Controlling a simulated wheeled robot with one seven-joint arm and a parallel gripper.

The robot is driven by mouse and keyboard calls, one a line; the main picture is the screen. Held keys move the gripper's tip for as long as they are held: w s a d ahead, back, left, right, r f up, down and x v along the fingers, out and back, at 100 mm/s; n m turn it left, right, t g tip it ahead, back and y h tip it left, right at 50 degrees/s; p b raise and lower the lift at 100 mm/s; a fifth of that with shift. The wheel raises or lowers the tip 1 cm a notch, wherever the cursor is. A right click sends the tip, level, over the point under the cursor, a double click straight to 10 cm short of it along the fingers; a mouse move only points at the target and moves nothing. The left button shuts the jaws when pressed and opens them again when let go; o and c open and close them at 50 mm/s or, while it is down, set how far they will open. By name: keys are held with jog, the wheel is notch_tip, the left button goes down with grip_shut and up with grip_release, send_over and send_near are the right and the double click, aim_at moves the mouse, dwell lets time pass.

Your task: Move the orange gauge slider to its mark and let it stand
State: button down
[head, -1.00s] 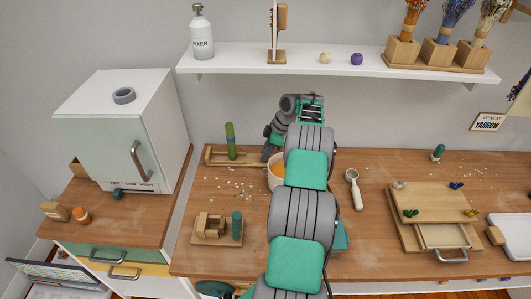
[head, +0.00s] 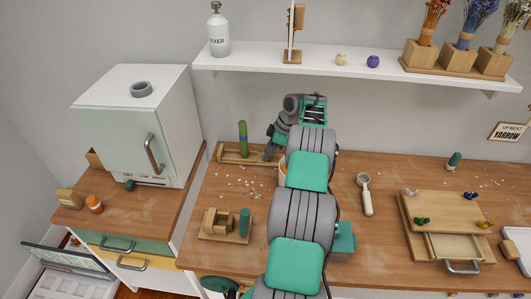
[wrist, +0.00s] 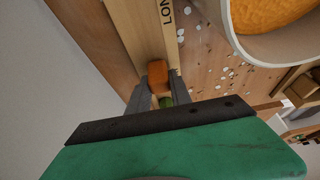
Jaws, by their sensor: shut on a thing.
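The orange gauge slider (wrist: 157,75) shows in the wrist view, between the tips of my gripper (wrist: 158,98). The jaws are shut on it. It sits at the wooden gauge (wrist: 140,25), whose face carries lettering starting "LON". In the head view the gauge (head: 228,158) is a low wooden rail at the back of the bench. My gripper (head: 270,152) is at its right part there, and the slider is hidden. I cannot make out the mark.
A cup of orange material (wrist: 270,20) stands close beside the gauge, mostly behind my arm in the head view. A wooden block stand (head: 215,235), a scoop (head: 366,195) and a wooden board (head: 450,212) lie on the bench. A white shelf (head: 350,70) runs above.

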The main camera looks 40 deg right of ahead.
aim_at(276, 159)
jog(key=c, duration=1.2)
grip_release()
jog(key=shift+o, duration=0.2)
jog(key=p+v, duration=0.1)
jog(key=v, duration=0.6)
jog(key=shift+r+p, duration=0.35)
jog(key=shift+p, duration=0.05)
